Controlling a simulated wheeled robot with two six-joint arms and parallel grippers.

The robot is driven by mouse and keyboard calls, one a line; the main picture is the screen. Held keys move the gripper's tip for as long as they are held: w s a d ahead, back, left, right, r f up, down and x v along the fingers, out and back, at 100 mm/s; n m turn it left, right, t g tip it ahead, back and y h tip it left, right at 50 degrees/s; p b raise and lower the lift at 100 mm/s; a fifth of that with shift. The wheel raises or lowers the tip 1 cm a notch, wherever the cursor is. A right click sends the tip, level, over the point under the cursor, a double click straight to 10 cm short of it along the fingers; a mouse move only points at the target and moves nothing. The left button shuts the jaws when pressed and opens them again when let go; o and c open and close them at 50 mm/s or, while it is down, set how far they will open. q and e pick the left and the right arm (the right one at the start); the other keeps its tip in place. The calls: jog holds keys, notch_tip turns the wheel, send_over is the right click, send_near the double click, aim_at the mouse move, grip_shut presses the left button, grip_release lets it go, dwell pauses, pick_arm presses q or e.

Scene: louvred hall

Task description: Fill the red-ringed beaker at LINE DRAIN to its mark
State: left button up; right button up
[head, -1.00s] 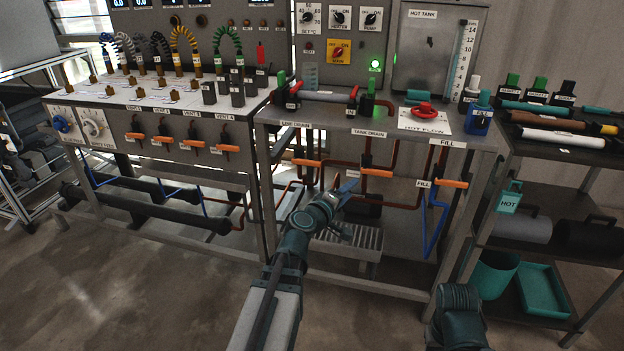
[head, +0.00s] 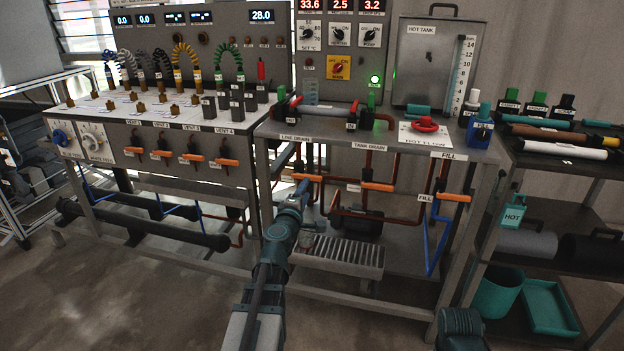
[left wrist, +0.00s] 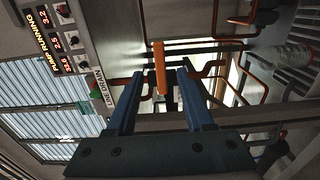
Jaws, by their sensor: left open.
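The orange LINE DRAIN handle (head: 306,178) is under the bench edge, below the LINE DRAIN label (head: 295,138). My left gripper (head: 302,190) is at this handle in the head view, partly hiding it. In the left wrist view the blue fingers (left wrist: 160,100) are apart, with the orange handle (left wrist: 159,68) showing between and beyond them; contact cannot be told. A small clear vessel with a reddish band, seemingly the beaker (head: 307,242), stands at the left end of the grate (head: 345,262), partly hidden by my left arm. Its level and mark cannot be read.
The TANK DRAIN handle (head: 377,187) and FILL handle (head: 454,197) are to the right, among copper pipes. A bench leg (head: 265,210) stands left of my arm. A HOT FLOW plate (head: 425,133) lies on the bench top. A shelf cart (head: 520,225) stands at right.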

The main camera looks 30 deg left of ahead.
aim_at(312, 179)
pick_arm(q)
jog(key=x, duration=0.6)
jog(key=shift+w, duration=0.1)
jog(key=shift+x, duration=0.75)
grip_shut()
dwell(1.0)
